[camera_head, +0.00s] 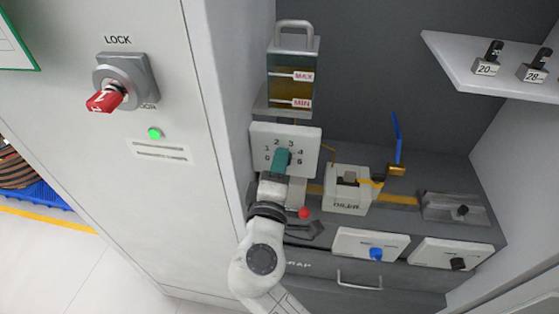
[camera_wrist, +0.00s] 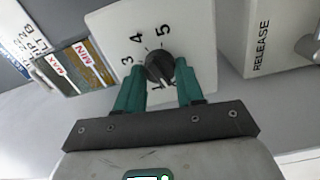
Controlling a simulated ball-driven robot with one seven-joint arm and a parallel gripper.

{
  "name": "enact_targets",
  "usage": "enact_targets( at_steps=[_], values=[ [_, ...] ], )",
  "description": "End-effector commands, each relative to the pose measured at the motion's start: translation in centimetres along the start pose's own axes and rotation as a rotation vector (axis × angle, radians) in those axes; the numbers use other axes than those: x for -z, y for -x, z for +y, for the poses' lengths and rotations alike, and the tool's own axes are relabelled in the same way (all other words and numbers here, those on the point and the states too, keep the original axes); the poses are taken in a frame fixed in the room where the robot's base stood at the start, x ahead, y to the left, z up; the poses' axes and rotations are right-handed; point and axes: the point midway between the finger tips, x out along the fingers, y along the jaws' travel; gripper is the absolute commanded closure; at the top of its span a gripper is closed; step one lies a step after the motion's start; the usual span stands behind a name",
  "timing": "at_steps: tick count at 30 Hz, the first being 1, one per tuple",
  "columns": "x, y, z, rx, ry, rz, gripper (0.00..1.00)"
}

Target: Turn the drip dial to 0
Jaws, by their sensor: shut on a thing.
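The drip dial is a dark round knob (camera_wrist: 158,64) on a white numbered plate (camera_head: 310,142). In the head view the plate is below the oil reservoir, and my gripper (camera_head: 281,160) covers the knob. In the wrist view my gripper (camera_wrist: 160,80) has a teal finger on each side of the knob and is shut on it. The numerals 3, 4 and 5 show around the knob there; the fingers cover others. A small light mark shows at the knob's near edge, but I cannot tell for sure which numeral the dial points to.
The oil reservoir (camera_head: 292,88) with MAX and MIN marks stands above the plate. A red ball-ended lever (camera_head: 305,213) and the OILER box (camera_head: 346,203) are close to my gripper's right. A red LOCK switch (camera_head: 105,98) is on the left cabinet. A RELEASE panel (camera_wrist: 262,40) borders the plate.

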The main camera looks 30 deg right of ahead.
Motion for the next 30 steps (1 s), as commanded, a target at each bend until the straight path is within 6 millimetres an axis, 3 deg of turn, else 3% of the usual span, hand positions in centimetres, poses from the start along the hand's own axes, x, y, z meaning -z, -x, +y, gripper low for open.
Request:
enact_targets(
  at_steps=[9,24,25,30],
  values=[
    [0.1,0.04,-0.11,0.002,0.109,0.003,0.93],
    [0.12,0.06,-0.2,0.002,0.127,0.004,0.93],
    [0.12,0.07,-0.2,0.002,0.127,0.004,0.62],
    [0.09,0.05,-0.16,0.001,0.126,0.003,0.45]
  ],
)
